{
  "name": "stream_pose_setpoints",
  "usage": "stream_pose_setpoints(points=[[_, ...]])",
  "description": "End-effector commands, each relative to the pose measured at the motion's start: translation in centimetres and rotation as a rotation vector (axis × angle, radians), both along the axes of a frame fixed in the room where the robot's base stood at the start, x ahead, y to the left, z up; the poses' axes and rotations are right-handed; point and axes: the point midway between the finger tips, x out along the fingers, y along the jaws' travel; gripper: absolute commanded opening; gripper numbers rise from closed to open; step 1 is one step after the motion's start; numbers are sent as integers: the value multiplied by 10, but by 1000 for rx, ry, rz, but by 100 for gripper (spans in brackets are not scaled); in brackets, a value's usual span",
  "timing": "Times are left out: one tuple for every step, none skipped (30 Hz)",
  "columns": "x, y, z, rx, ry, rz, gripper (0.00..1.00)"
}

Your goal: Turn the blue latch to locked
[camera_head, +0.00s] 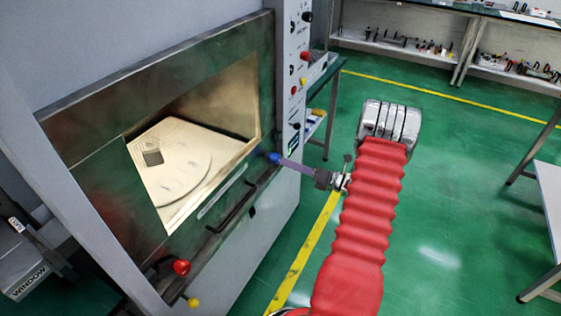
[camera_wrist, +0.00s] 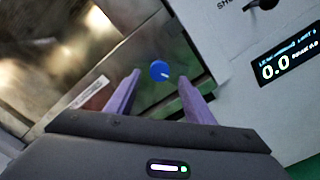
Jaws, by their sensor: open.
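The blue latch (camera_wrist: 159,71) is a round blue knob with a small white mark, on the right edge of the microwave's dark metal frame. It also shows in the head view (camera_head: 273,158), at the right end of the lower frame. My gripper (camera_wrist: 157,80) has purple fingers that stand apart, one on each side of the knob in the wrist view. The knob appears between or just beyond the fingertips; I cannot tell whether they touch it. In the head view my gripper (camera_head: 276,160) reaches the knob from the right, with its fingertips partly merged with it.
A black door handle (camera_head: 232,208) runs below the window. A red knob (camera_head: 181,267) and a yellow knob (camera_head: 193,302) sit lower left. A control panel (camera_head: 297,75) stands above right, with a lit display (camera_wrist: 288,62). Open green floor (camera_head: 440,230) lies to the right.

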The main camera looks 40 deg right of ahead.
Motion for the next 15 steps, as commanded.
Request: stream_pose_setpoints(points=[[8, 4, 0, 0, 0, 4, 48], [12, 6, 0, -1, 0, 4, 48], [18, 7, 0, -1, 0, 3, 48], [22, 8, 0, -1, 0, 3, 48], [26, 10, 0, -1, 0, 4, 48], [30, 11, 0, -2, 0, 2, 48], [33, 12, 0, -2, -1, 1, 48], [35, 12, 0, -1, 0, 1, 48], [38, 14, 0, -1, 0, 1, 48], [40, 14, 0, -1, 0, 1, 48], [41, 15, 0, -1, 0, 1, 48], [42, 15, 0, -1, 0, 1, 48], [43, 16, 0, -1, 0, 1, 48], [43, 16, 0, -1, 0, 0, 48], [44, 15, 0, -1, 0, 0, 48]])
